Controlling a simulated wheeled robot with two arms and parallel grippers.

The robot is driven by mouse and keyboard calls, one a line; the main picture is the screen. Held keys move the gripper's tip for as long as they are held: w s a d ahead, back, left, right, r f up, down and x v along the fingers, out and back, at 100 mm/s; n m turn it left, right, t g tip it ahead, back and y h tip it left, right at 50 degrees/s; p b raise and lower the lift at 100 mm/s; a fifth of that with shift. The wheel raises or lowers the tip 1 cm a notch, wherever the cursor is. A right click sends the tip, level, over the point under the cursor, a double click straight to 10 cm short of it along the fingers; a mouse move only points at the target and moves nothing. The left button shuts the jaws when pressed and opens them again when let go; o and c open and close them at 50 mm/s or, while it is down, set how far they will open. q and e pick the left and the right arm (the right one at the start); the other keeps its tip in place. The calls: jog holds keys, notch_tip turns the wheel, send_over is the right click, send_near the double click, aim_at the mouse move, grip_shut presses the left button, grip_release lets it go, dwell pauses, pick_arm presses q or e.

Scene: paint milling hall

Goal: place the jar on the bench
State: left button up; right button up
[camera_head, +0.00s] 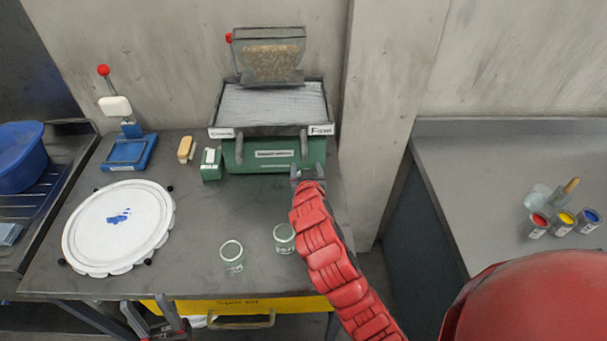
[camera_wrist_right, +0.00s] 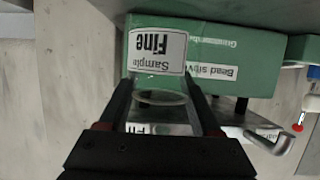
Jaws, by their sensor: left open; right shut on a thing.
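My right gripper (camera_head: 308,173) is in front of the right end of the green bead sieve box. In the right wrist view it (camera_wrist_right: 157,110) is shut on a clear glass jar (camera_wrist_right: 160,88) with a white "Sample Fine" label. In the head view this jar is hidden or too small to tell. The grey bench (camera_head: 190,265) has two other clear jars, one at its front middle (camera_head: 232,257) and one (camera_head: 284,238) beside my red right arm. My left gripper (camera_head: 151,314) is open and empty at the bench's front edge.
The green sieve box (camera_head: 255,157) with its tray and hopper stands at the back. A white round plate (camera_head: 118,228) lies left, with a blue stamp-like press (camera_head: 130,152) behind. A yellow drawer (camera_head: 240,306) is below. Bare bench lies between plate and jars.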

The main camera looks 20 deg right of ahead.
jog(key=shift+w, duration=0.6)
jog(key=shift+w+a+f+p, duration=0.1)
jog(key=shift+w+f+p, duration=0.15)
jog(key=shift+p, duration=0.25)
notch_tip(320, 180, down, 2)
jog(key=shift+f+p, duration=0.25)
jog(key=shift+p, duration=0.25)
jog(key=shift+f, duration=0.25)
jog(key=shift+f, duration=0.1)
jog(key=shift+f, duration=0.15)
jog(key=o, duration=1.5)
